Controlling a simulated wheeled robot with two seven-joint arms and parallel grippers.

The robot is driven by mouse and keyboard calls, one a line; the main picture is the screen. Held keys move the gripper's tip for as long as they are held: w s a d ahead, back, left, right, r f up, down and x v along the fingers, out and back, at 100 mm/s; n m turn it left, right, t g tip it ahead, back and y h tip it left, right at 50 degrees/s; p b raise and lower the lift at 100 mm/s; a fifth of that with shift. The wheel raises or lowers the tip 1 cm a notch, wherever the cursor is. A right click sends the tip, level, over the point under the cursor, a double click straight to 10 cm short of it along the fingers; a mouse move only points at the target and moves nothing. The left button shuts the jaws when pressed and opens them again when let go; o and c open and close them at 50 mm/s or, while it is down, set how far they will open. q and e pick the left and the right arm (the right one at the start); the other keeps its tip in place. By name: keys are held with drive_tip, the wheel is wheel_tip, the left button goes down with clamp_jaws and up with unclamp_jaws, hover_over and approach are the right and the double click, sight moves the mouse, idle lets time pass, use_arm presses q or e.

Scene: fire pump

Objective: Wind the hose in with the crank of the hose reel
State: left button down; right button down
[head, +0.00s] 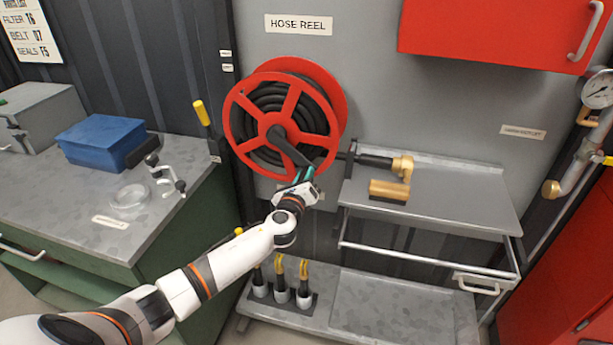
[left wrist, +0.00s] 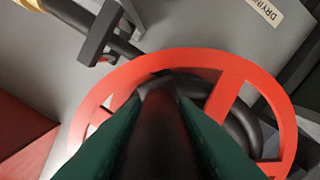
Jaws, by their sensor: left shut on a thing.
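The hose reel (head: 330,78) is red and spoked, mounted on the grey wall under the HOSE REEL sign. Black hose (head: 268,97) lies coiled inside it. A dark crank arm (head: 290,150) runs from the hub down and right. My left gripper (head: 304,177) is shut on the crank handle at its end. In the left wrist view the dark crank handle (left wrist: 160,130) lies between the green fingers, with the red reel rim (left wrist: 210,60) behind. A brass nozzle (head: 390,190) on a black hose end (head: 376,161) sits over the shelf. My right gripper is not in view.
A grey shelf (head: 450,200) stands right of the reel. A green workbench (head: 60,190) with a blue box (head: 100,138) and a small vise stands left. A red cabinet (head: 490,30) hangs upper right. A low rack (head: 400,310) with several yellow-topped tools stands below.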

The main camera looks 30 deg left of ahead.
use_arm(q)
drive_tip(key=shift+f, duration=0.15)
drive_tip(key=c, duration=1.2)
unclamp_jaws()
drive_tip(key=shift+a, duration=0.15)
drive_tip(key=shift+o, duration=0.2)
drive_tip(key=b+v, duration=0.1)
drive_tip(key=v, duration=1.1)
